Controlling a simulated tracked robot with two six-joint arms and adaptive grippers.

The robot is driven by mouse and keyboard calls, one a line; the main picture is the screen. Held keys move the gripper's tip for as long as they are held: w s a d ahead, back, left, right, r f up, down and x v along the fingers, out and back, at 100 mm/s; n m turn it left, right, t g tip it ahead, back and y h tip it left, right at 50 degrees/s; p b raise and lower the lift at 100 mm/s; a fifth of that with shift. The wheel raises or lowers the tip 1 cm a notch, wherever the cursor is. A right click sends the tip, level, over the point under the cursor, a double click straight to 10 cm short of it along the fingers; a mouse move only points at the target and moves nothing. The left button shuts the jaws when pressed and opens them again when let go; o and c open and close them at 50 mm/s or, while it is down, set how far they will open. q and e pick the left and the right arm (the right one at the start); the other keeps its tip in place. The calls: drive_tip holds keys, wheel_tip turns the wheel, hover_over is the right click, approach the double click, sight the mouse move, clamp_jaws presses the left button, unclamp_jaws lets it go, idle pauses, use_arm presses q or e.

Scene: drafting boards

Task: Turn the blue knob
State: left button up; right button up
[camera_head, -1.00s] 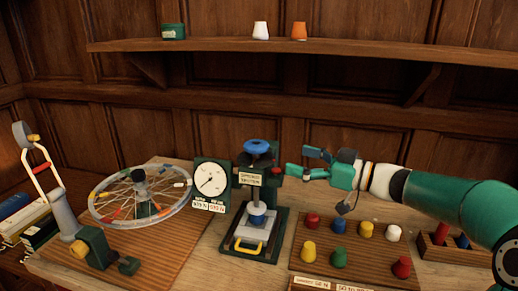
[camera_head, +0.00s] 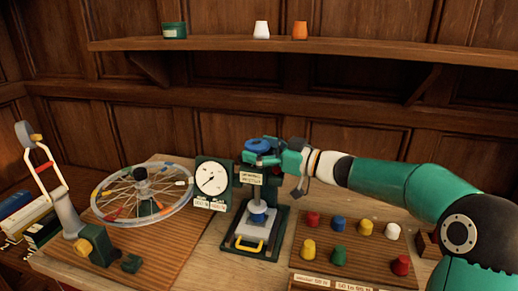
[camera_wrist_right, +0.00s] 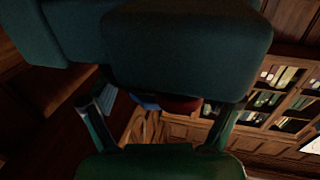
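The blue knob (camera_head: 258,146) is a round blue wheel on top of a small dark green press (camera_head: 251,178) with a label plate. My right gripper (camera_head: 262,156) reaches in from the right at the top of the press. It overlaps the lower right of the knob, and contact cannot be told. In the right wrist view its two fingers (camera_wrist_right: 160,118) are spread apart. A bit of blue (camera_wrist_right: 146,101) and a dark red rounded thing (camera_wrist_right: 180,104) show between them, partly hidden by my gripper body. My left gripper is not in view.
A white dial gauge (camera_head: 212,179) and a spoked wheel (camera_head: 141,193) stand left of the press. A board (camera_head: 318,226) with several coloured pegs lies to the right, below my right arm. A shelf (camera_head: 220,43) runs along the back wall.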

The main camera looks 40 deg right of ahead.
drive_tip(key=c, duration=1.1)
drive_tip(key=shift+o, duration=0.2)
